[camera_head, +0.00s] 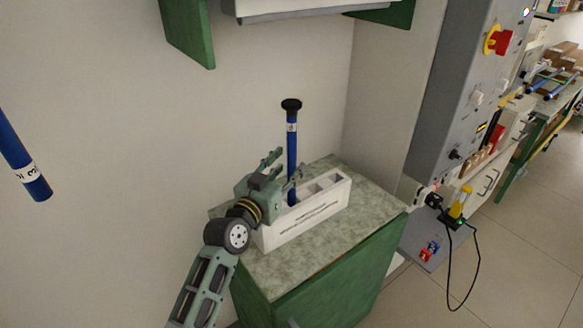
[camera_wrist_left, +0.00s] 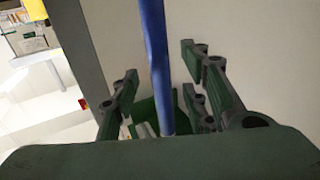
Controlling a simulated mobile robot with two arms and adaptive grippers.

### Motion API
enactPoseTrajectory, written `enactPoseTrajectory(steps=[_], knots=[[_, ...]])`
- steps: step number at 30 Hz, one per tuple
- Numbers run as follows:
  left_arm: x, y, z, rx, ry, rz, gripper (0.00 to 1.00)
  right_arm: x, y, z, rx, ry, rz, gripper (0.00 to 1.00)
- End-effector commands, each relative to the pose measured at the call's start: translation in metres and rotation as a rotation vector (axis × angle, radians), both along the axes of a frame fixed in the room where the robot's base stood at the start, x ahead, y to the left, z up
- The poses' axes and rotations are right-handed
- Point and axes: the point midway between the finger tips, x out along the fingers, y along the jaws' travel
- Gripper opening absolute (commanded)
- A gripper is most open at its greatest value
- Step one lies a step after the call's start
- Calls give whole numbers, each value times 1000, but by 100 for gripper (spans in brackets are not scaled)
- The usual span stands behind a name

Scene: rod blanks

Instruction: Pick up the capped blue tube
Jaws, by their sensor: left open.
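The capped blue tube (camera_head: 292,150) stands upright in a white slotted rack (camera_head: 310,216) on the green cabinet. It has a black cap on top and a white label below the cap. My left gripper (camera_head: 284,172) is open beside the tube, low on its shaft and just above the rack. In the left wrist view the blue tube (camera_wrist_left: 157,65) runs between the open fingers (camera_wrist_left: 165,95). I cannot tell whether any finger touches it. The tube's lower end is hidden in the rack. My right gripper is not in view.
The speckled cabinet top (camera_head: 365,220) has free room in front of the rack. Another blue tube (camera_head: 22,160) with a white label shows at the far left. A grey control panel (camera_head: 455,100) with a red button stands to the right. Green-edged shelving (camera_head: 188,32) hangs above.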

Motion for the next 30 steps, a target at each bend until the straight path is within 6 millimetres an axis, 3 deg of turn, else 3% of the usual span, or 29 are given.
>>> enactPoseTrajectory(steps=[6, 14, 28, 30], knots=[[20, -11, 0, 2, -1, 0, 41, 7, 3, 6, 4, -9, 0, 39], [22, -11, -1, 1, 0, 1, 41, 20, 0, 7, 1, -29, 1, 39], [21, -11, -1, 1, 0, 1, 1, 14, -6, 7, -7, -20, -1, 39], [21, -11, -1, 1, 0, 1, 0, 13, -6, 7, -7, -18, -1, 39]])
